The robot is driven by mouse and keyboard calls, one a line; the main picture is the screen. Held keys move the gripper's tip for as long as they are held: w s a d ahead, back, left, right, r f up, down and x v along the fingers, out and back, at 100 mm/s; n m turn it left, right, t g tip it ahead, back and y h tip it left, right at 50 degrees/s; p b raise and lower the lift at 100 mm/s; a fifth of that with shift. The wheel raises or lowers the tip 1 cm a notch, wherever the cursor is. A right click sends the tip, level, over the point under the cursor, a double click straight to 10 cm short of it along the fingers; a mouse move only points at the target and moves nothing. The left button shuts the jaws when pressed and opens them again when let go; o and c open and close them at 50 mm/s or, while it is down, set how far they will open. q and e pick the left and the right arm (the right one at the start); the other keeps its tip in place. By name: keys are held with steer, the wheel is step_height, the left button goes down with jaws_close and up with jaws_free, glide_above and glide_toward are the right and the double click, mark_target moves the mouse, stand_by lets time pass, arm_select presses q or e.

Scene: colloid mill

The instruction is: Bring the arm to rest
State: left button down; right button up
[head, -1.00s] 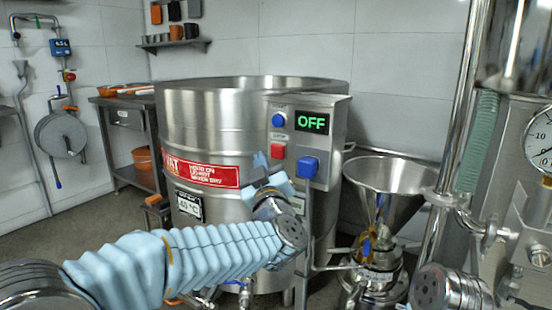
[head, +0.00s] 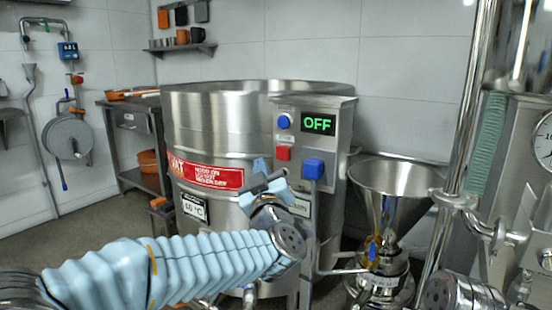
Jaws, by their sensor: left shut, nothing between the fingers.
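My left arm, in a pale blue ribbed sleeve, comes in from the lower left of the head view. Its left gripper (head: 268,180) is raised in front of the steel vat (head: 215,130), just left of and below the vat's control box (head: 340,150). The gripper is shut with nothing in it. The box's display (head: 318,123) reads OFF, with a blue knob, a red button and a larger blue button below and beside it. Part of my right arm shows at the bottom right edge; its gripper is out of the frame.
A steel funnel (head: 395,200) on the mill stands right of the vat. A vertical pipe (head: 465,130) and a tank with a gauge (head: 543,145) are at the far right. A steel bench (head: 130,120) and a hose reel (head: 68,138) stand at the left. Floor is free at the left.

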arm_select(q)
steer(key=w+f+m+g+h, duration=0.2)
steer(key=w+f+m, duration=0.15)
steer(key=f, duration=0.75)
steer(key=s+a+f+m+g+h+p, duration=0.1)
steer(key=a+f+g, duration=0.15)
steer(key=f, duration=0.75)
steer(key=s+a+f+g+h+p, duration=0.1)
steer(key=s+a+f+g, duration=0.15)
steer(key=f, duration=0.65)
steer(key=s+a+f+m+g+h+p, duration=0.1)
steer(key=a+f+g, duration=0.15)
steer(key=f, duration=0.75)
steer(key=s+a+f+g, duration=0.3)
steer(key=s+f+g, duration=0.4)
steer(key=s+f, duration=0.75)
steer(key=s+f+g+h+p, duration=0.1)
steer(key=s+f+g, duration=0.3)
steer(key=s, duration=0.9)
steer(key=shift+s+a+h, duration=0.2)
steer(key=shift+a+h, duration=0.2)
arm_select(e)
steer(key=shift+y, duration=0.3)
steer(key=r, duration=0.1)
steer(key=a+r, duration=0.1)
steer(key=r, duration=0.2)
steer(key=shift+s+a+r, duration=0.2)
steer(key=shift+s+a, duration=0.05)
steer(key=shift+s, duration=0.1)
